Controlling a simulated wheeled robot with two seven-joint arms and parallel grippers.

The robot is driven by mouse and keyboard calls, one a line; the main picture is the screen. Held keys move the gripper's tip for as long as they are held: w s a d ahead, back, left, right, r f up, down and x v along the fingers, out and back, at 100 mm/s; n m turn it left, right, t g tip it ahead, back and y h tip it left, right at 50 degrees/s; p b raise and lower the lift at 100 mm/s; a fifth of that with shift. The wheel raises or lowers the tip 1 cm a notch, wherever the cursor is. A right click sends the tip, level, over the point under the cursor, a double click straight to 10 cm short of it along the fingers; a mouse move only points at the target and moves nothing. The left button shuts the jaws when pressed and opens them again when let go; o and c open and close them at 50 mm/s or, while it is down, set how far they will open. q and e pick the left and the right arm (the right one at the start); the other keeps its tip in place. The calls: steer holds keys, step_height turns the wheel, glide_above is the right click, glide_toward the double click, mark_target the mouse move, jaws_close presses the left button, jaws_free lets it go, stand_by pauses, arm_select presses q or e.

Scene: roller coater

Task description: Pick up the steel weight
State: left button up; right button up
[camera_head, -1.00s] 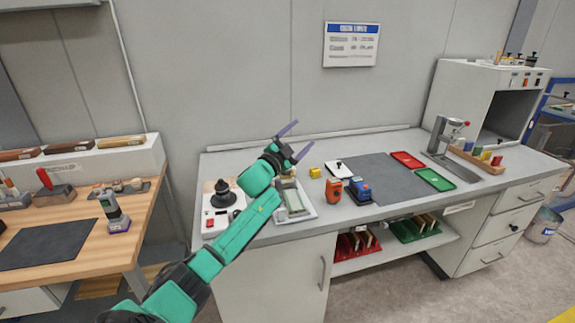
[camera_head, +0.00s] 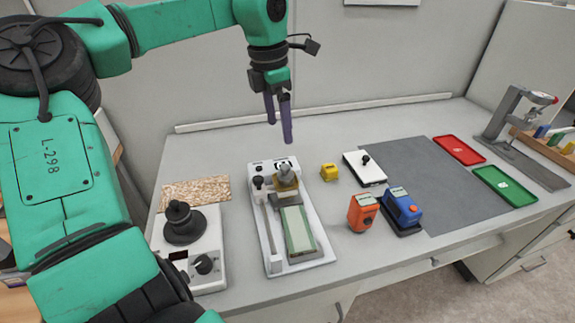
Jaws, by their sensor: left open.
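My left gripper (camera_head: 279,132) is open and empty, its purple fingers pointing down above the back of the bench, behind the white coater (camera_head: 273,263). No thing is clearly marked as the steel weight. A dark, knobbed round piece (camera_head: 184,224) stands upright on a white device with a dial (camera_head: 208,277) at the left and looks like a weight. A small grey knobbed piece (camera_head: 284,172) sits on a brass-coloured part at the back of the coater, just below and in front of the gripper. I cannot tell which is the weight. My right gripper is out of view.
A yellow block (camera_head: 330,172), a white plate with a black knob (camera_head: 364,168), and orange (camera_head: 363,211) and blue (camera_head: 402,209) devices stand right of the coater. Red (camera_head: 460,149) and green (camera_head: 505,185) trays lie further right. The dark mat (camera_head: 440,190) is mostly clear.

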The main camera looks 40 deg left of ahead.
mark_target(285, 166)
arm_select(q)
steer(key=f+p, duration=0.1)
steer(key=f, duration=0.6)
steer(key=shift+d+f+p, duration=0.2)
steer(key=shift+p, duration=0.15)
steer(key=shift+w+d+f+p, duration=0.1)
steer(key=shift+w+f+p, duration=0.05)
steer(key=shift+f+p, duration=0.4)
steer(key=shift+w+d+f+p, duration=0.1)
steer(key=shift+f+p, duration=0.25)
steer(key=shift+f, duration=0.3)
step_height(285, 166, down, 3)
steer(key=shift+d+r+p, duration=0.15)
steer(key=shift+p, duration=0.15)
steer(key=shift+w+f, duration=0.1)
steer(key=shift+f, duration=0.15)
steer(key=c, duration=1.2)
jaws_close()
steer(key=shift+w, duration=0.1)
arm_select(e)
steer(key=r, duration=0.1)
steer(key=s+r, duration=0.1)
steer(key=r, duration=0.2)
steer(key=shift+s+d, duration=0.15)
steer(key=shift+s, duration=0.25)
